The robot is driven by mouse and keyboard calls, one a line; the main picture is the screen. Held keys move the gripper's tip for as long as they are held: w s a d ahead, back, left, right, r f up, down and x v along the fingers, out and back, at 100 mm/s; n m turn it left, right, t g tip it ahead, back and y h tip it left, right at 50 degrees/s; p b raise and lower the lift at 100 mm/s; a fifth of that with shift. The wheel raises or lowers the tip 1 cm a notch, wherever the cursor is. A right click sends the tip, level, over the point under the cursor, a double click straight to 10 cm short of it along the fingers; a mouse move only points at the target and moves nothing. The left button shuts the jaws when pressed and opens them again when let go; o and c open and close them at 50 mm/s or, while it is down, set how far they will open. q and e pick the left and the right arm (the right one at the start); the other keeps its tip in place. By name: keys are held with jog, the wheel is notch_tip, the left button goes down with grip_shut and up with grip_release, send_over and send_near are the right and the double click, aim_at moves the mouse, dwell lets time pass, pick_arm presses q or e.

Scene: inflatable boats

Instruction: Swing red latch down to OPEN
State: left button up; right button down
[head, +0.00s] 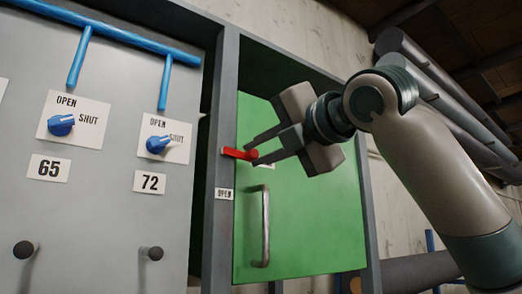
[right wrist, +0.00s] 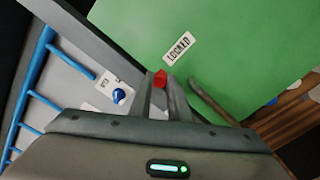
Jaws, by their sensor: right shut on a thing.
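The red latch (head: 236,153) lies roughly level across the left edge of the green door (head: 305,200). Its round red end is at the fingers of my right gripper (head: 250,148), which is shut on it. In the right wrist view, the red latch end (right wrist: 160,78) shows between the fingertips of the right gripper (right wrist: 159,90). An OPEN label (head: 224,194) sits on the grey frame below the latch. A LOCKED label (right wrist: 179,48) shows on the door in the right wrist view. My left gripper is not in view.
A vertical metal handle (head: 265,226) stands on the green door below the latch. The grey panel (head: 110,215) at the left carries blue knobs, including one (head: 158,144) above the label 72, and two dark pegs. Large pipes (head: 440,85) run at the upper right.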

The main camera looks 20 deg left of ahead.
jog(key=f+m+b, duration=0.1)
jog(key=m+b, duration=0.1)
jog(key=m, duration=0.2)
jog(key=s+a+f+m+b, duration=0.1)
jog(key=m+b, duration=0.1)
jog(key=m, duration=0.3)
jog(key=s+a+f+m+b, duration=0.1)
jog(key=f+m+b, duration=0.1)
jog(key=m, duration=0.2)
jog(key=shift+s+f+m, duration=0.1)
jog(key=shift+s+m, duration=0.15)
jog(key=shift+m, duration=0.05)
jog(key=shift+s+a+m+b, duration=0.25)
jog(key=shift+m+b, duration=0.15)
jog(key=shift+m, duration=0.5)
jog(key=shift+s+a+m+b, duration=0.15)
jog(key=shift+m+b, duration=0.25)
jog(key=shift+m, duration=0.5)
jog(key=c, duration=1.7)
grip_release()
jog(key=shift+o, duration=0.2)
jog(key=shift+s, duration=0.1)
jog(key=shift+d, duration=0.15)
